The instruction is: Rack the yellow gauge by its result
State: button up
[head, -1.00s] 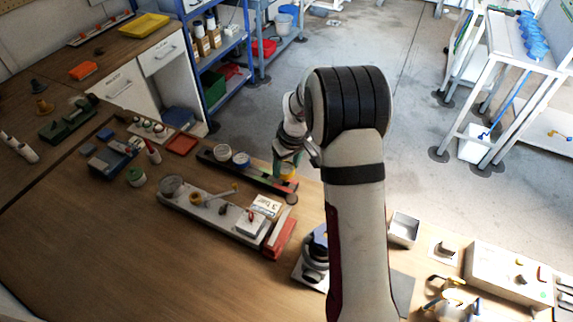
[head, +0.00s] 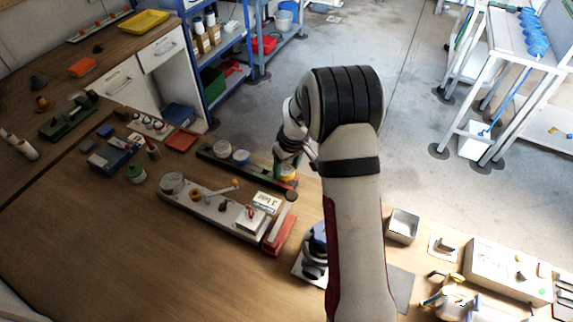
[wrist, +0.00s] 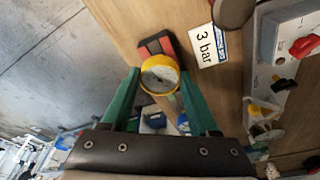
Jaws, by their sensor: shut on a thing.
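The yellow gauge (wrist: 160,75), with a round white dial, is held between the green fingers of my gripper (wrist: 161,80). In the head view the gauge (head: 287,172) is at the red right end of a long dark rack (head: 262,178), partly hidden by my gripper (head: 283,166). The rack's red end also shows just beyond the gauge in the wrist view (wrist: 154,46). I cannot tell whether the gauge touches the rack. The dial reading is too small to tell.
A "3 bar" card (wrist: 207,45) lies beside the rack. A grey test bench (head: 212,208) with a red end block (head: 279,236) stands in front. A dark round knob (head: 291,195) is close to the rack's right end. Open wood lies at the front left.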

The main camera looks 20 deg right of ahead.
jog(key=shift+f, duration=0.45)
jog(key=o, duration=1.3)
jog(key=shift+o, duration=0.2)
jog(key=s+r, duration=0.3)
jog(key=r, duration=1.2)
jog(key=shift+d+r, duration=0.25)
jog(key=shift+d, duration=0.15)
jog(key=s+a+m, duration=0.3)
jog(key=s+a, duration=0.1)
jog(key=s, duration=0.6)
jog(key=s+a+r+m+g, duration=0.1)
jog(key=s+a+m, duration=0.1)
jog(key=s, duration=0.8)
jog(key=s+a+m+g+y, duration=0.1)
jog(key=s+a+m, duration=0.2)
jog(key=s, duration=0.7)
jog(key=a, duration=0.2)
jog(key=shift+s+a+r+m, duration=0.25)
jog(key=shift+s+a+m, duration=0.05)
jog(key=shift+s+a, duration=0.1)
